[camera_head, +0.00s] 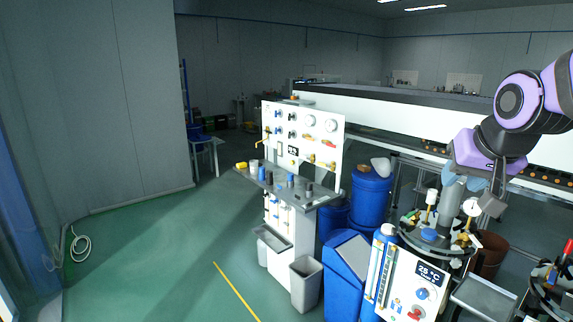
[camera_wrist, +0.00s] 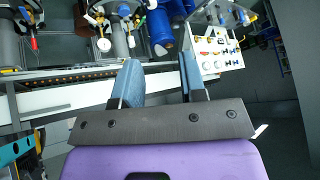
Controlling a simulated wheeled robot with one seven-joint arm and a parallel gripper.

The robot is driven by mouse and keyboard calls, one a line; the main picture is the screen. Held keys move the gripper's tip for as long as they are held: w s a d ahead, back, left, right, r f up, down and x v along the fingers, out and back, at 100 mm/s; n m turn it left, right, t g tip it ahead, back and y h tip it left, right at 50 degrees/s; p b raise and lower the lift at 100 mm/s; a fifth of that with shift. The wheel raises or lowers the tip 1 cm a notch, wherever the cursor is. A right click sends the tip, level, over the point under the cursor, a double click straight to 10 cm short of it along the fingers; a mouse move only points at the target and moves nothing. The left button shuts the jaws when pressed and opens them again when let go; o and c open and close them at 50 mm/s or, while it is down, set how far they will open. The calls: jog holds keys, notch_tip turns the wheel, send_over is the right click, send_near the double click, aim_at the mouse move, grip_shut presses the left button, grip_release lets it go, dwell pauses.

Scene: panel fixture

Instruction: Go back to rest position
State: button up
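My gripper (camera_head: 466,182) hangs from my purple and black arm at the right of the head view, above and behind a round-topped apparatus (camera_head: 437,240). In the wrist view, its two blue-grey fingers (camera_wrist: 159,68) stand apart with nothing held between them. The white panel fixture (camera_head: 303,142) with gauges, valves and switches stands mid-picture in the head view, well to the left of my gripper. A white panel with coloured fittings also shows in the wrist view (camera_wrist: 216,50), beyond the fingers. The exact fingertips are hard to make out in the head view.
Blue barrels (camera_head: 370,196) stand between the panel and the apparatus. A white control box (camera_head: 408,287) with a display is in front at right. A long conveyor line (camera_head: 430,115) runs behind.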

jog(key=s+n+g, duration=0.2)
jog(key=s, duration=1.4)
jog(key=shift+s+a+n, duration=0.25)
jog(key=shift+n, duration=0.15)
